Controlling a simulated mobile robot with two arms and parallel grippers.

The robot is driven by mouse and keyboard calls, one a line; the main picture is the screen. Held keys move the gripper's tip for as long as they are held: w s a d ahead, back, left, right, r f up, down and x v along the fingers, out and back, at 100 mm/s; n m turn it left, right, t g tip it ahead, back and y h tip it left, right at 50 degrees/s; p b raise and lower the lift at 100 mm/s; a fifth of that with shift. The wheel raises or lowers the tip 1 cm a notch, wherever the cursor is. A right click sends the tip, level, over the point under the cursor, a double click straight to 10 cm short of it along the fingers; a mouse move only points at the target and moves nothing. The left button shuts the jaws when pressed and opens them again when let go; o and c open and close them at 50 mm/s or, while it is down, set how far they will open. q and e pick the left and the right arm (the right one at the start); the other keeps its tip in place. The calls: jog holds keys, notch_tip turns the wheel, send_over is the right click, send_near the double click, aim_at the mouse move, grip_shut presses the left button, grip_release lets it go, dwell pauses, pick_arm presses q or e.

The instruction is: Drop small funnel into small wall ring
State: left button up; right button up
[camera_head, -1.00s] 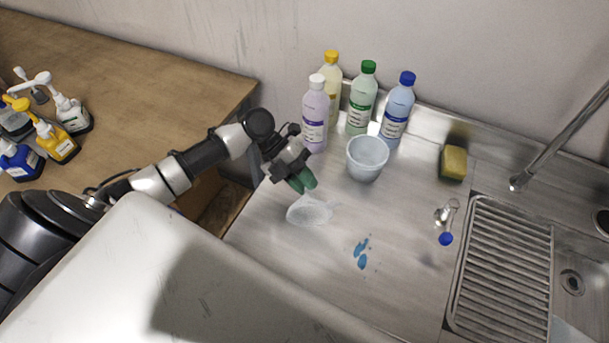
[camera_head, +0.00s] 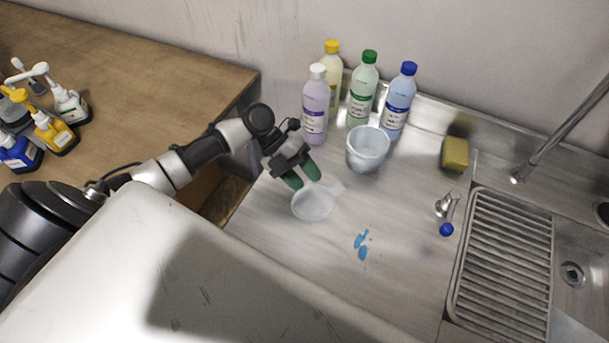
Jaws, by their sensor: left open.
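A translucent white funnel (camera_head: 313,204) lies on the steel counter, its narrow spout pointing up and right. My left gripper (camera_head: 303,178) is just above and behind the funnel's wide end, with its green fingertips spread apart. I cannot tell whether a fingertip touches the funnel. I see no wall ring in this view. My right gripper is not in view.
A whitish translucent tub (camera_head: 367,149) stands right of my left gripper. Behind it are lilac (camera_head: 315,108), yellow, green (camera_head: 362,90) and blue (camera_head: 398,102) bottles. A sponge (camera_head: 454,154), a tap and a ribbed drainer (camera_head: 502,265) are at right. Blue spill marks (camera_head: 362,245) lie in front.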

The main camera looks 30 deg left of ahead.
pick_arm(q)
jog(key=b+v, duration=0.3)
jog(key=v, duration=0.7)
jog(key=shift+a+r, duration=0.15)
jog(key=shift+a, duration=0.15)
